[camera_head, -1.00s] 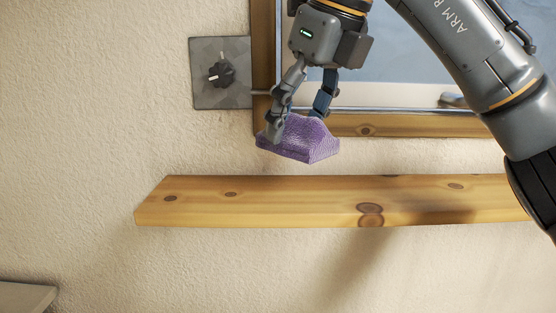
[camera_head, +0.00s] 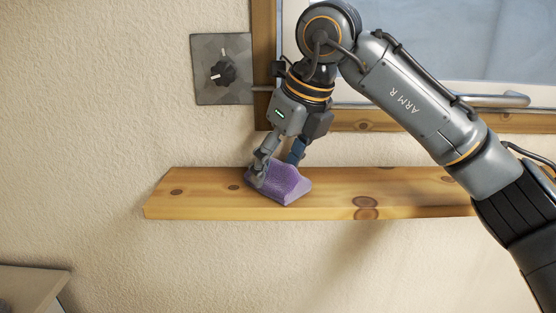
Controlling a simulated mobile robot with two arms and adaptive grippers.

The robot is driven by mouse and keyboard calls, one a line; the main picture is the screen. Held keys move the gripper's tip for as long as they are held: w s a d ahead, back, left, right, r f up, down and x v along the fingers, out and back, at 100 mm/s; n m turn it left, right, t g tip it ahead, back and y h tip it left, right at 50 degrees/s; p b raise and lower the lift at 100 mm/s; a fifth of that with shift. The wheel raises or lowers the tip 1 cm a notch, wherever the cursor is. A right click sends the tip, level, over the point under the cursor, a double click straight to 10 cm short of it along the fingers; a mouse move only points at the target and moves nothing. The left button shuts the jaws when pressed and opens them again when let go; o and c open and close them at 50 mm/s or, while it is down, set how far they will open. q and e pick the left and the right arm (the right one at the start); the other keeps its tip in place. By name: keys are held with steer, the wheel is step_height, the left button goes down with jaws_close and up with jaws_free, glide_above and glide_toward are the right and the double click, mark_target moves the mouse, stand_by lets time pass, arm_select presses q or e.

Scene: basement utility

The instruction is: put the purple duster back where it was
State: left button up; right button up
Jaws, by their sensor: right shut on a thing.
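The purple duster (camera_head: 284,186) is a folded cloth on or just above the wooden shelf (camera_head: 200,198), left of the shelf's middle. I cannot tell for certain whether it touches the wood. My right gripper (camera_head: 276,172) is shut on the duster from above, with one finger on its left side and the other behind it. My left gripper is not in view.
A metal plate with a black knob (camera_head: 222,70) is on the wall above the shelf's left end. A wood-framed window (camera_head: 400,122) with a metal handle (camera_head: 495,100) is behind my right arm. A grey surface (camera_head: 30,287) shows at lower left. The shelf is otherwise bare.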

mark_target(279, 161)
steer(key=shift+f, duration=0.1)
steer(key=o, duration=1)
steer(key=shift+r, duration=0.25)
steer(key=b+v, duration=0.2)
steer(key=v, duration=0.1)
steer(key=shift+s+d+r, duration=0.1)
steer(key=shift+d+r, duration=0.05)
steer(key=shift+r, duration=0.15)
steer(key=shift+b+v, duration=0.75)
steer(key=shift+v, duration=3.3)
steer(key=shift+s, duration=0.1)
